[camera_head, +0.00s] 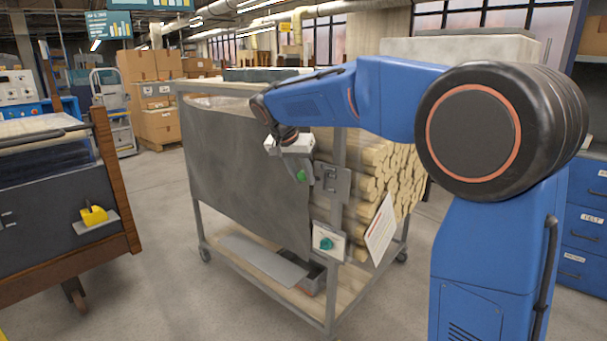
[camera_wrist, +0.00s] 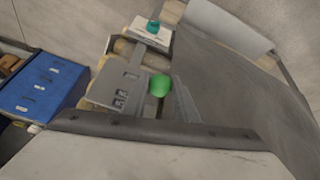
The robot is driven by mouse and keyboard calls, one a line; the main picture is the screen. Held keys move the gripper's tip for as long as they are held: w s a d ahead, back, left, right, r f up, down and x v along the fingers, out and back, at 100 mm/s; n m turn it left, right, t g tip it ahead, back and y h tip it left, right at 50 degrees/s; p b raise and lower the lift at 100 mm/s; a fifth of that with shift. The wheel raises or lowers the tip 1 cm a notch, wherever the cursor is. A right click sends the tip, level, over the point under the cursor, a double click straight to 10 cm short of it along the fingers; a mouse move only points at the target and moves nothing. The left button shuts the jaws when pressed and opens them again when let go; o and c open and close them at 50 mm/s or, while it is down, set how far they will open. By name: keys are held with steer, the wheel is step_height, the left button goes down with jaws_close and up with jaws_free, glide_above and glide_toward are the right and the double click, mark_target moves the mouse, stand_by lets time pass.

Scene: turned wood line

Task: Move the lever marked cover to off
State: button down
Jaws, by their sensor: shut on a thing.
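A green lever knob (camera_head: 301,176) sticks out at the front corner post of a wheeled cart, beside a grey metal plate (camera_head: 333,182). My gripper (camera_head: 305,171) is at this knob and shut on it. In the wrist view the green knob (camera_wrist: 159,86) lies between the fingers, and the grey plate (camera_wrist: 115,84) with dark marks is to its left. No word on the plate can be read, so I cannot tell the lever's marked position. A second, teal knob (camera_head: 326,243) sits on a white plate lower on the same post.
The cart (camera_head: 330,315) holds stacked wooden rods (camera_head: 390,170) and has a dark sheet (camera_head: 245,165) across its front. A tilted white card (camera_head: 380,230) hangs at its right. A yellow knob (camera_head: 94,215) is on the left bench. The floor between is clear.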

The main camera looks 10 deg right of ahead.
steer(key=shift+s+a+f+t+h, duration=0.2)
steer(key=shift+f+t+h, duration=0.15)
steer(key=shift+f+h, duration=0.2)
steer(key=shift+s+a+f+t+h, duration=0.1)
steer(key=shift+a+f+t+h, duration=0.1)
steer(key=shift+f+t+h, duration=0.25)
step_height(320, 180, down, 7)
steer(key=d+t+h, duration=0.1)
steer(key=t+h, duration=0.4)
steer(key=h, duration=0.1)
steer(key=shift+w+h, duration=0.35)
steer(key=shift+h, duration=0.05)
steer(key=shift+f, duration=0.1)
steer(key=c, duration=1.4)
jaws_free()
steer(key=shift+c, duration=0.2)
